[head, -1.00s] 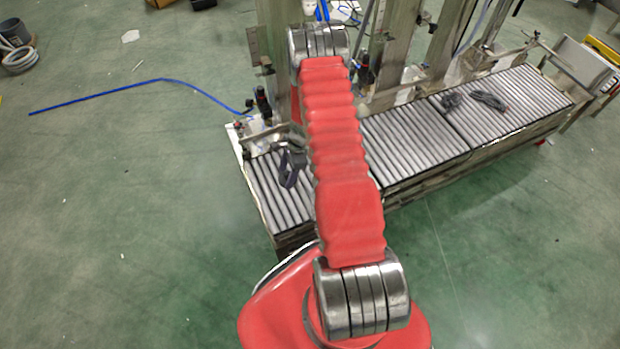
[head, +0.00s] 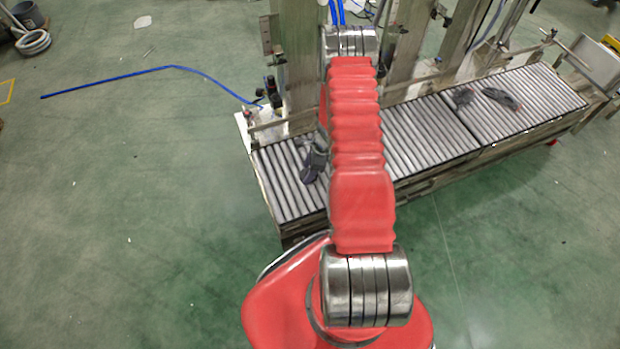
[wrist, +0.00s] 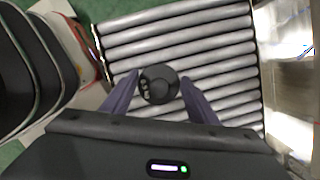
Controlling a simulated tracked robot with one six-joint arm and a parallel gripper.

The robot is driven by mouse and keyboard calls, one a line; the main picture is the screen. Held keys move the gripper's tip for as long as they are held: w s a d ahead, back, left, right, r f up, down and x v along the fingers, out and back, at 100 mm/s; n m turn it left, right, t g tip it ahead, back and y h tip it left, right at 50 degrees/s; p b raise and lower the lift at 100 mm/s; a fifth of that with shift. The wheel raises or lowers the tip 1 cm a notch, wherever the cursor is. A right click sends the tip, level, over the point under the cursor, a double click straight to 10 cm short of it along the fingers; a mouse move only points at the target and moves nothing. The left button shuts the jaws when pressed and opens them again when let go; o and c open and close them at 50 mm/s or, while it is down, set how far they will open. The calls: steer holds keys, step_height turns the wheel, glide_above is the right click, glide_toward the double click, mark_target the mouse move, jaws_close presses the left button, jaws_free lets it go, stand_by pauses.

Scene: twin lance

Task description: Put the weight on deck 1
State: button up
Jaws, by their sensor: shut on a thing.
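The weight (wrist: 158,84) is a dark grey round piece with a knob and small light marks, seen from above in the wrist view. My gripper (wrist: 159,82) has its two purple-grey fingers closed on it, one on each side. In the head view my gripper (head: 311,168) shows dark beside my red arm, over the nearest-left roller section (head: 280,180). The weight is hard to make out there. The same steel rollers fill the wrist view (wrist: 210,45) behind the weight. I cannot tell whether the weight touches them. No deck number is readable.
The roller line continues right to a middle section (head: 425,135) and a far section (head: 550,90) carrying dark items (head: 500,97). Steel posts (head: 297,80) stand along its back edge. A blue hose (head: 170,68) lies on the green floor to the left.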

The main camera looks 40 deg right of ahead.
steer(key=shift+f, duration=2.2)
steer(key=shift+f, duration=2.05)
steer(key=o, duration=1.5)
steer(key=shift+r, duration=0.1)
steer(key=shift+v, duration=5.85)
